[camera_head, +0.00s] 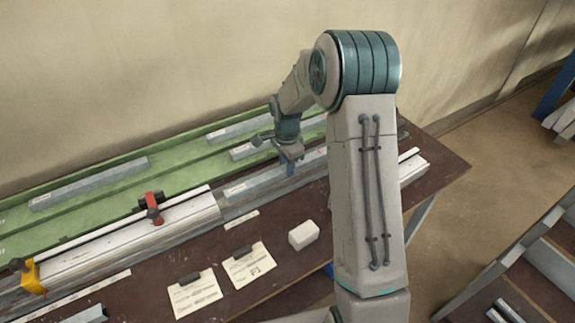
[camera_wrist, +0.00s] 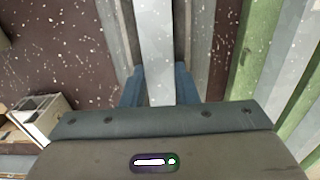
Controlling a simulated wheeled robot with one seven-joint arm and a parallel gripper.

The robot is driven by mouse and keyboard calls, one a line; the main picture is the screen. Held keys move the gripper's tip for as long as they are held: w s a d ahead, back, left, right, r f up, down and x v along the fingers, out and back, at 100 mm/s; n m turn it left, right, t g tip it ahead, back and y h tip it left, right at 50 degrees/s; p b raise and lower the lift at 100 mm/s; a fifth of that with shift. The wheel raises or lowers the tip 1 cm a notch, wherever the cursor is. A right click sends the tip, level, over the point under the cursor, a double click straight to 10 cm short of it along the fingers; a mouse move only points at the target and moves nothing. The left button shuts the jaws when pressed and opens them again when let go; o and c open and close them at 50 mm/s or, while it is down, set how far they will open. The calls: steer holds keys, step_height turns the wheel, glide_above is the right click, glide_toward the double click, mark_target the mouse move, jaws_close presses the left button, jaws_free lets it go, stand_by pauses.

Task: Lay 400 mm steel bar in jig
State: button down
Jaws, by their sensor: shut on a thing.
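The steel bar (camera_wrist: 156,35) is a pale grey flat-topped length that runs up the middle of the wrist view. My gripper (camera_wrist: 158,75) is shut on it, with one blue finger along each side. In the head view my gripper (camera_head: 290,166) is over the jig (camera_head: 180,222), a long grey profile along the bench. The held bar (camera_head: 248,186) lies along the jig's line, in the stretch between its raised left and right parts. I cannot tell whether it rests fully on the jig floor. My arm hides part of its right end.
A green tray (camera_head: 110,201) behind the jig holds several grey bars (camera_head: 90,183). A red clamp (camera_head: 153,208) and a yellow stop (camera_head: 31,277) stand on the jig's left. Two paper cards (camera_head: 249,265) and a white block (camera_head: 303,235) lie in front on the brown bench.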

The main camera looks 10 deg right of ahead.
steer(key=c, duration=1.2)
jaws_free()
steer(key=shift+s+f, duration=0.25)
steer(key=shift+f, duration=0.25)
steer(key=shift+r+p, duration=0.3)
steer(key=shift+p, duration=0.05)
steer(key=shift+o, duration=0.4)
step_height(320, 180, up, 13)
steer(key=shift+w+f, duration=0.15)
steer(key=shift+w, duration=0.1)
steer(key=s+r+n+t, duration=0.1)
steer(key=s+r+n, duration=0.2)
steer(key=s+n, duration=0.4)
steer(key=s+r+n+t, duration=0.1)
steer(key=s+n, duration=0.6)
steer(key=s, duration=1.4)
steer(key=shift+r+t, duration=0.4)
steer(key=shift+r, duration=0.5)
steer(key=shift+d, duration=0.1)
